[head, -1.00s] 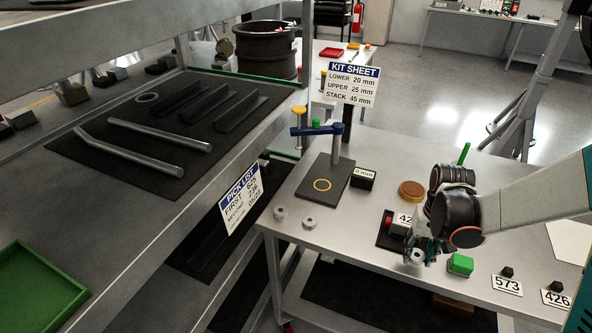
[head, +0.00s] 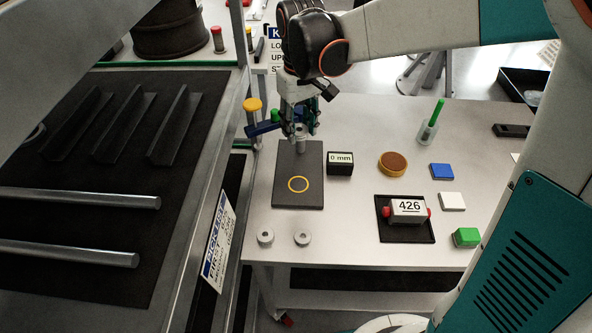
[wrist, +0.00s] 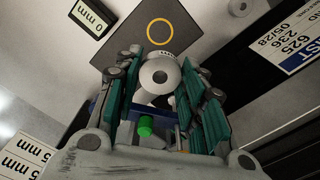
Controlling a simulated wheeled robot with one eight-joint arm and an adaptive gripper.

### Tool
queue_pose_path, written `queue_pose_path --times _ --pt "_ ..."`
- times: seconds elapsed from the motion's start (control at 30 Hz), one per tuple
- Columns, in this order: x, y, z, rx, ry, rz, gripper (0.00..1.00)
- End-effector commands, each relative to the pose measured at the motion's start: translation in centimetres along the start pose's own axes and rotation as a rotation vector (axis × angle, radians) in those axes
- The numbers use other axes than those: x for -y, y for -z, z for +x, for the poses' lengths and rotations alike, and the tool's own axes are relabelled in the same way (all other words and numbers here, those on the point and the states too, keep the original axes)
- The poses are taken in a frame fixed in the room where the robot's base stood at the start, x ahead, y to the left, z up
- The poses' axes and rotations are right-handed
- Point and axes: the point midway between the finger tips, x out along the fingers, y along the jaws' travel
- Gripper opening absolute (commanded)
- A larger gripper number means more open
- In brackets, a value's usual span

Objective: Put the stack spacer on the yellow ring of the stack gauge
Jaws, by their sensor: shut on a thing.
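A grey round stack spacer with a centre hole (wrist: 160,73) is between my gripper's teal-padded fingers; in the head view it (head: 301,131) hangs below the fingers. My gripper (head: 300,122) is shut on it, above the back part of the stack gauge's dark plate (head: 285,162). The yellow ring (head: 299,184) is bare on that plate, nearer the front; it also shows bare in the wrist view (wrist: 160,32). The gauge's blue arm (head: 262,128) and green knob (wrist: 146,126) are close to my fingers. My gripper hides much of the gauge's post.
Two grey spacers (head: 265,236) (head: 302,238) lie in front of the plate. A 0 mm display block (head: 340,163) stands right of it. A tray with the 426 block (head: 407,210) is farther right. A shelf bench edge (head: 215,150) borders the left.

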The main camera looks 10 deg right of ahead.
Motion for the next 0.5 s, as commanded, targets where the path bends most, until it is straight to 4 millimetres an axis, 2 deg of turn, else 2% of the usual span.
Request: queue_pose_path --times 0.17,0.5 --pt "0.1 0.1 3.2 0.000 0.000 -0.004 0.07" --pt "0.1 0.1 11.6 0.000 0.000 -0.003 0.07"
